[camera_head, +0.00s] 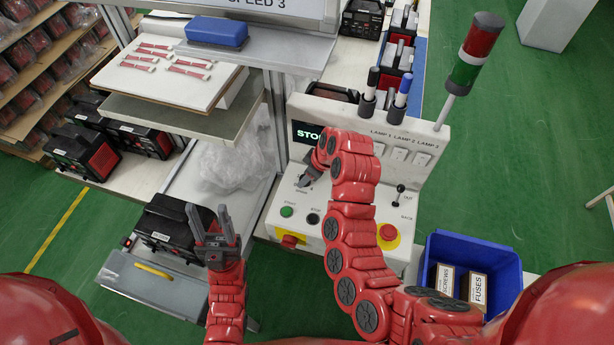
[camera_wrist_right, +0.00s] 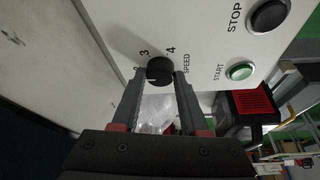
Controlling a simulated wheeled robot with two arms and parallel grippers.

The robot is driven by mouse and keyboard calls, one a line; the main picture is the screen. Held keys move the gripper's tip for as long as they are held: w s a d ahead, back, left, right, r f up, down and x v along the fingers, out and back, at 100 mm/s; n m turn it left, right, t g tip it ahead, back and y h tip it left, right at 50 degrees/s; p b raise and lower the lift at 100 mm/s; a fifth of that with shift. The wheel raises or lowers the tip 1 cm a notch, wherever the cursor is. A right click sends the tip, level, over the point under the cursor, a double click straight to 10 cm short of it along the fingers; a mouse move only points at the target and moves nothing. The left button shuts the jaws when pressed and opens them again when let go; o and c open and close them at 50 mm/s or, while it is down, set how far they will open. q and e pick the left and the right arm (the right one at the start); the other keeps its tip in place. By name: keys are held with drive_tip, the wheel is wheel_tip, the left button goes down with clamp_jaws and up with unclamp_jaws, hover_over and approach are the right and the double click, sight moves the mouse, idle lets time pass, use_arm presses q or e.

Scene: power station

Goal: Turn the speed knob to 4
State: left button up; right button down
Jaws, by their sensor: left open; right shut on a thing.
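The black speed knob (camera_wrist_right: 160,68) sits on the white control panel (camera_wrist_right: 215,45), with the numbers 3 and 4 and the word SPEED printed around it. My right gripper (camera_wrist_right: 161,78) has its two fingers on either side of the knob and is shut on it. I cannot tell exactly where the knob's pointer stands. In the head view the right gripper (camera_head: 306,178) reaches the panel's left part, and the arm hides some of the panel. My left gripper (camera_head: 209,222) is open and empty, above a black power station (camera_head: 165,228). A sign (camera_head: 262,4) at the top reads SPEED 3.
A green start button (camera_head: 287,212), a black stop button (camera_head: 313,219) and red emergency buttons (camera_head: 388,233) are on the panel. A display (camera_head: 307,133) begins with STO, the rest hidden. A lever (camera_head: 399,195) and blue bin (camera_head: 480,250) stand to the right.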

drive_tip(key=m+t+b, duration=0.1)
drive_tip(key=m, duration=0.2)
drive_tip(key=shift+a+h+b, duration=0.15)
drive_tip(key=shift+h+b, duration=0.25)
drive_tip(key=m+t+h+b, duration=0.1)
drive_tip(key=m, duration=0.3)
drive_tip(key=shift+s+b, duration=0.1)
drive_tip(key=shift+b, duration=0.3)
drive_tip(key=m+b, duration=0.1)
drive_tip(key=m+h+b, duration=0.1)
drive_tip(key=m, duration=0.1)
drive_tip(key=shift+a+f+m+h, duration=0.15)
drive_tip(key=shift+m+h, duration=0.15)
drive_tip(key=m+h+b, duration=0.1)
drive_tip(key=m, duration=0.1)
drive_tip(key=shift+a+m, duration=0.1)
drive_tip(key=shift+m, duration=0.3)
drive_tip(key=m, duration=0.1)
drive_tip(key=m+h, duration=0.1)
drive_tip(key=m, duration=0.2)
drive_tip(key=shift+r+h, duration=0.25)
drive_tip(key=shift+h, duration=0.05)
drive_tip(key=m+g+h, duration=0.1)
drive_tip(key=m, duration=0.3)
drive_tip(key=shift+a, duration=0.1)
drive_tip(key=shift+f+m+g+p, duration=0.1)
drive_tip(key=shift+m+g+p, duration=0.25)
drive_tip(key=shift+m, duration=0.35)
